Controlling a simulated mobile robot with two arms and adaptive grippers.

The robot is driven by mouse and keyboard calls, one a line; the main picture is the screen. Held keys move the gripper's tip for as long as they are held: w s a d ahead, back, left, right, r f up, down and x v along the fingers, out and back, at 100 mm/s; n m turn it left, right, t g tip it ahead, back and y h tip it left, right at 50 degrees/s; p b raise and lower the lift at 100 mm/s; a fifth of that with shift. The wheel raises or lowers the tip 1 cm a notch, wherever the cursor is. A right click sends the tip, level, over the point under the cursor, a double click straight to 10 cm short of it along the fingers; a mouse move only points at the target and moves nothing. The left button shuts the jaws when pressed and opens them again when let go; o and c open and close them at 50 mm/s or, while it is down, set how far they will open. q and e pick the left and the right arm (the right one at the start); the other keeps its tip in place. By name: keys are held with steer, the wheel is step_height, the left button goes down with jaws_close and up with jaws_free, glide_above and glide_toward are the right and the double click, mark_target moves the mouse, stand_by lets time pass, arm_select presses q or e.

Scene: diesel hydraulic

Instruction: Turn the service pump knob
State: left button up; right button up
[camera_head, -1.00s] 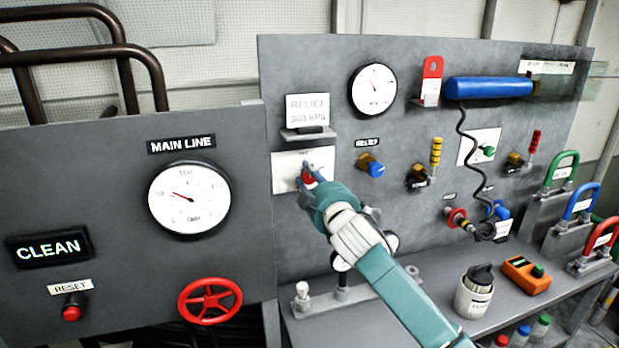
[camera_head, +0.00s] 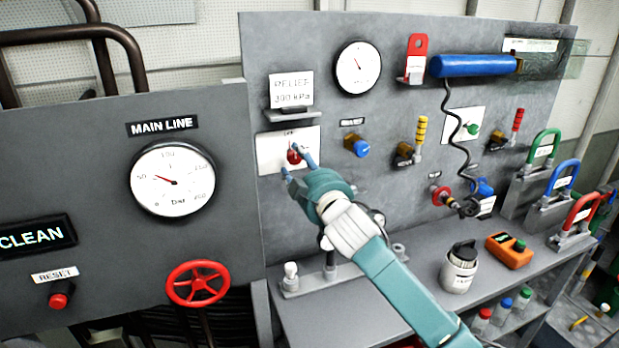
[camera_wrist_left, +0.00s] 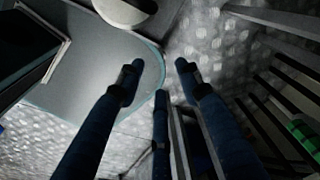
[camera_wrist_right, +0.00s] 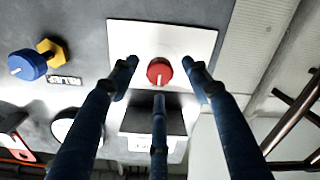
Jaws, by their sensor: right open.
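A round red knob (camera_head: 294,156) with a pale pointer mark sits on a white plate (camera_head: 270,152) on the grey panel. The plate's lettering is too small to read. My right gripper (camera_head: 290,161) is open in front of this knob, its fingers spread around it. In the right wrist view, the red knob (camera_wrist_right: 159,70) shows between the spread fingertips, with visible gaps at its sides. Nothing is gripped. My left gripper (camera_wrist_left: 160,72) shows only in the left wrist view, with fingers apart and empty above the floor.
Left are the main line gauge (camera_head: 172,179) and a red handwheel (camera_head: 197,284). A bench (camera_head: 330,312) runs below the panel.

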steer(key=v, duration=0.8)
steer(key=shift+s, duration=0.2)
